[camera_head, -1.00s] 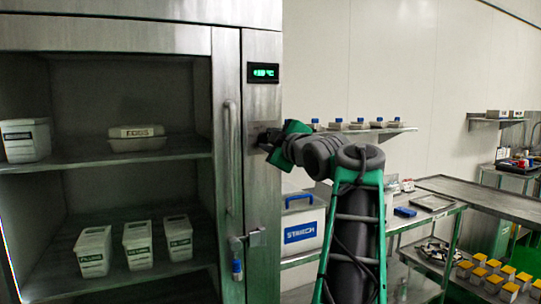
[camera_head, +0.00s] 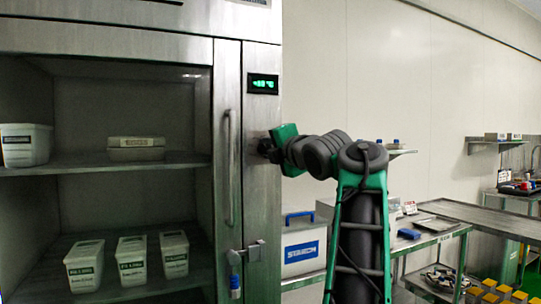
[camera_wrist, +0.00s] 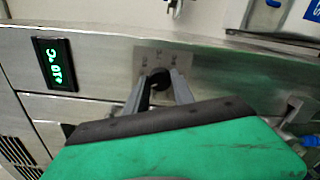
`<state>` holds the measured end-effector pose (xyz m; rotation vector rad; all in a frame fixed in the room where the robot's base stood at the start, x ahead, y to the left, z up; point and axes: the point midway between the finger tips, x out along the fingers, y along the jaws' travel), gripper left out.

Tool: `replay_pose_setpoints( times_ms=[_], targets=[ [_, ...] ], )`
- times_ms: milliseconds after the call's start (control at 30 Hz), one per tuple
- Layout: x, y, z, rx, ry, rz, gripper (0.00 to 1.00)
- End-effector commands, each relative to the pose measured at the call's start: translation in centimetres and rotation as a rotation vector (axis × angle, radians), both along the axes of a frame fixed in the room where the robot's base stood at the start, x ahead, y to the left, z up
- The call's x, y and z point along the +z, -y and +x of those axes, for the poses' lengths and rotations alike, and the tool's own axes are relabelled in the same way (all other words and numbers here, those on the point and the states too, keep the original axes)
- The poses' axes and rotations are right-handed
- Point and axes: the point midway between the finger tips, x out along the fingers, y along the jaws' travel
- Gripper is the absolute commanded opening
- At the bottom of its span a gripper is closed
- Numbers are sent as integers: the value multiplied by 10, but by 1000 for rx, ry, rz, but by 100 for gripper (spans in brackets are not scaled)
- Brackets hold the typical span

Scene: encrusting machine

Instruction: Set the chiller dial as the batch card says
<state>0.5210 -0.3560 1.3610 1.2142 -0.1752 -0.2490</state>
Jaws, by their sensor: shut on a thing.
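The steel chiller (camera_head: 261,200) stands on the left with its front compartment in view. Its green display (camera_head: 263,84) reads about +10 °C in the wrist view (camera_wrist: 54,63). The dark chiller dial (camera_wrist: 159,80) sits on a small marked plate (camera_wrist: 150,58) in the steel front, on the post below the display. My gripper (camera_wrist: 163,77) is shut on the dial, one finger on each side; in the head view my gripper (camera_head: 268,148) is against the post and hides the dial. The plate's marks are too small to read. I cannot make out a batch card.
A vertical handle (camera_head: 230,168) and a latch with a padlock (camera_head: 236,285) are left of and below my gripper. White tubs (camera_head: 84,265) stand on the chiller shelves. A starch bin (camera_head: 301,251) and steel tables (camera_head: 470,217) are to the right.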

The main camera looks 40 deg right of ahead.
Motion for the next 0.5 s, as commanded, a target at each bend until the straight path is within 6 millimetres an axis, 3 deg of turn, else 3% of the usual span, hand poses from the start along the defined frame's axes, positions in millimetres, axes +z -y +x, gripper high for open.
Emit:
replay_pose_setpoints(
  times_ms=[500],
  targets=[
    [-1, 0, 0, 1, -50, -167, 0]
  ],
)
